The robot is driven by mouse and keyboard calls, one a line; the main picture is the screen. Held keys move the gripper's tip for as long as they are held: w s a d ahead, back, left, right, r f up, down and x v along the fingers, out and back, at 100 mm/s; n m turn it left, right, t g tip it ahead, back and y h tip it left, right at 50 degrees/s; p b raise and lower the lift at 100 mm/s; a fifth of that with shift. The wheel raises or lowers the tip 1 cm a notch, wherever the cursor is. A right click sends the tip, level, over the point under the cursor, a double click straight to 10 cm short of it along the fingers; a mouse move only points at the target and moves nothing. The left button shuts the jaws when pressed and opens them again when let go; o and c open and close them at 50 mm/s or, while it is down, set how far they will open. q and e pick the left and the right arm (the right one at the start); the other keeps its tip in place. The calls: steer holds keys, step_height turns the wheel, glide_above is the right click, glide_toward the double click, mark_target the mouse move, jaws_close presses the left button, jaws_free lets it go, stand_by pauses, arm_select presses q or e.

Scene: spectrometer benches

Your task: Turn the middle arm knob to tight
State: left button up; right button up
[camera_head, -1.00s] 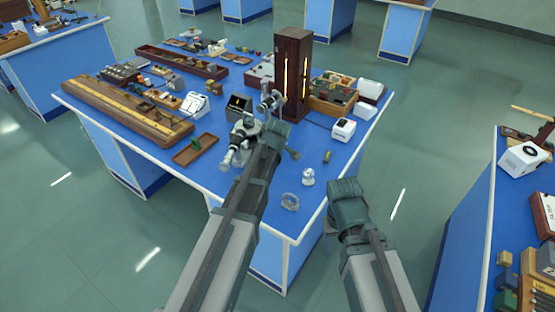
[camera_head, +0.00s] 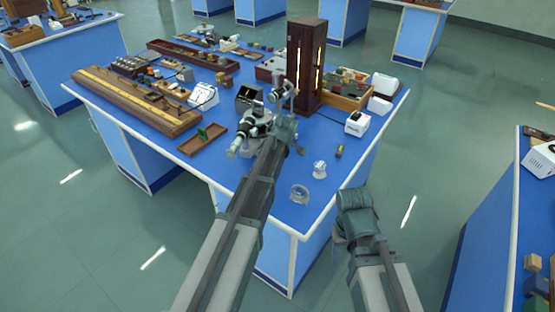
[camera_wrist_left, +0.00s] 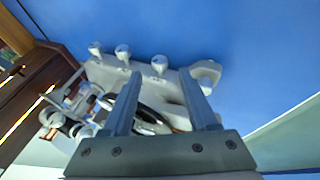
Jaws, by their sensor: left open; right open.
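The spectrometer (camera_head: 250,128) stands on the blue bench (camera_head: 240,172), partly hidden by my left arm. My left gripper (camera_head: 284,128) is at its right side; its fingers are hard to make out there. In the left wrist view the open left gripper (camera_wrist_left: 161,74) points at a grey part with three pale knobs in a row. The middle knob of that row (camera_wrist_left: 122,52) lies left of the left fingertip. The right knob of the row (camera_wrist_left: 159,64) shows between the fingertips, with no clear contact. Whether either is the task's knob I cannot tell. My right gripper (camera_head: 354,199) is beyond the bench's front-right edge, empty.
A tall dark lamp housing (camera_head: 306,62) stands just behind the spectrometer. A small tray (camera_head: 190,146) is to its left. A glass ring (camera_head: 299,193) and a small white-topped piece (camera_head: 319,169) lie near the front-right corner. The bench's front-left strip is clear.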

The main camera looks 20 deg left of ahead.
arm_select(q)
steer(key=b+x, duration=0.2)
steer(key=x, duration=0.1)
steer(key=shift+w+a+f, duration=0.1)
steer(key=shift+w+f, duration=0.1)
steer(key=shift+f, duration=0.15)
arm_select(e)
step_height(320, 180, down, 3)
steer(key=shift+f, duration=0.1)
arm_select(q)
jaws_close()
